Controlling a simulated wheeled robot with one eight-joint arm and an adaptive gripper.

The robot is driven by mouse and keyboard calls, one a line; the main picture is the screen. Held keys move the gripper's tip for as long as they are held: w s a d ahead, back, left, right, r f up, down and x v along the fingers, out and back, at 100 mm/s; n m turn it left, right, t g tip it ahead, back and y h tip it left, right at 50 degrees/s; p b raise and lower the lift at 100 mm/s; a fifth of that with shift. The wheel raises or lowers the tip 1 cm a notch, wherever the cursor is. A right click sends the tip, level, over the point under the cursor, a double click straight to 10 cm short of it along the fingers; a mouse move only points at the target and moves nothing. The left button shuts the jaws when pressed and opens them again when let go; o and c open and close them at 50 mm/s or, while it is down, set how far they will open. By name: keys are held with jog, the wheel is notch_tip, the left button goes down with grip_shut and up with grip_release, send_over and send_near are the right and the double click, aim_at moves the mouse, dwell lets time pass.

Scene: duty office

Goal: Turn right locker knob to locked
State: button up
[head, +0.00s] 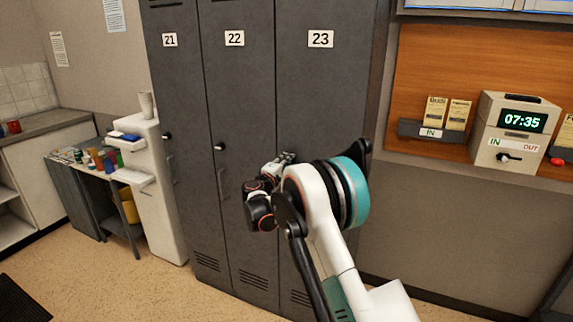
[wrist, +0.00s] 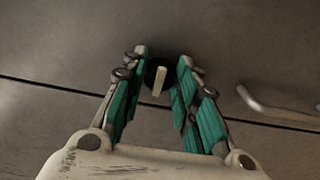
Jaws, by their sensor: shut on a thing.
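The right locker, number 23 (head: 318,85), is a grey door at the right end of the locker row. My gripper (head: 283,160) is at this door at knob height, and my arm hides its knob in the head view. In the wrist view the knob (wrist: 159,80) is a dark round piece with a pale bar, tilted slightly from upright in the picture. The teal fingers of my gripper (wrist: 162,68) are on either side of the knob and shut on it. The exact finger contact is hard to see.
A metal door handle (wrist: 278,108) lies right of the fingers in the wrist view. Lockers 21 (head: 172,80) and 22 (head: 236,85) have dark knobs. A white stand (head: 160,200) is at the left; a clock box (head: 515,130) is on the right wall.

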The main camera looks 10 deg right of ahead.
dwell(0.5)
jog(key=o, duration=1.1)
jog(key=shift+a, duration=0.1)
jog(key=v, duration=1.2)
